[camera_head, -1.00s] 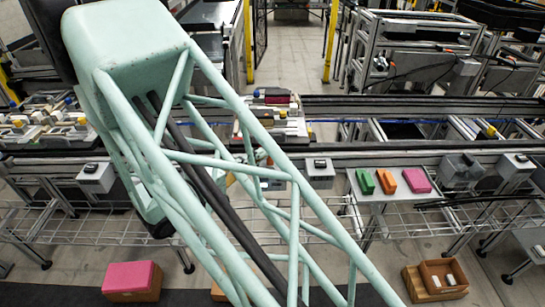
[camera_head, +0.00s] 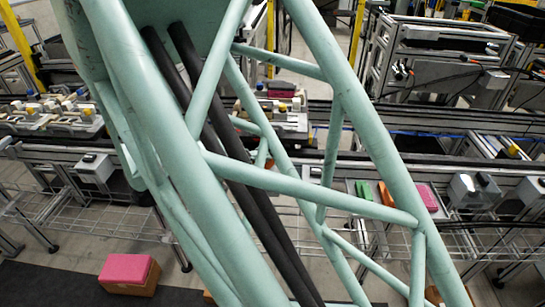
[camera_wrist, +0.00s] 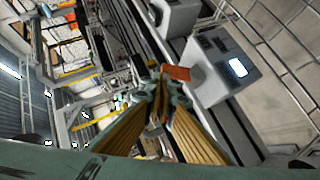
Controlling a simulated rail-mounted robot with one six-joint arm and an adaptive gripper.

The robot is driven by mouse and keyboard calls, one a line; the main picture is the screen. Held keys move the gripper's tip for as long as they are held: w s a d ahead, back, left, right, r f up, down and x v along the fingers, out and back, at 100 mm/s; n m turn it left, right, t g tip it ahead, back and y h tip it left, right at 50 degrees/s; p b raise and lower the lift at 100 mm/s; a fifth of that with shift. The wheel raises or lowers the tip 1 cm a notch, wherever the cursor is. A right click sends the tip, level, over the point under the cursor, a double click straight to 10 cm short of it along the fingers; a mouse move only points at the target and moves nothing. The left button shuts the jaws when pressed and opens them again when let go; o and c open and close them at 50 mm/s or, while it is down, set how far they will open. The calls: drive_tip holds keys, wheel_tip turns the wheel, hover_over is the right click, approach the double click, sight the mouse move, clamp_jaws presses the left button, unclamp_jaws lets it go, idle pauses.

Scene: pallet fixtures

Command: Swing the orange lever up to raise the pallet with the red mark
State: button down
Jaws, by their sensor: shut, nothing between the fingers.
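In the wrist view an orange-red piece (camera_wrist: 176,72), likely the orange lever, shows just beside the tips of my gripper (camera_wrist: 158,78). My gripper's fingers are together with nothing between them. I cannot tell whether they touch the orange piece. In the head view a pallet (camera_head: 292,124) carrying blocks sits on the conveyor, with a dark red block (camera_head: 282,86) near its back that may be the red mark. My green arm frame covers much of this view and hides my gripper and the lever.
Another loaded pallet (camera_head: 50,122) sits at the left on the conveyor. In the wrist view a grey box with a lit screen (camera_wrist: 237,67) stands close to the right of the gripper. A pink-topped box (camera_head: 128,272) lies on the floor. Wire mesh trays run along the conveyor front.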

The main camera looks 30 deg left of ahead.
drive_tip(key=shift+w+d, duration=0.1)
drive_tip(key=shift+d, duration=0.05)
idle(0.8)
drive_tip(key=v, duration=0.7)
drive_tip(key=shift+s, duration=0.2)
drive_tip(key=shift+r, duration=0.15)
idle(0.5)
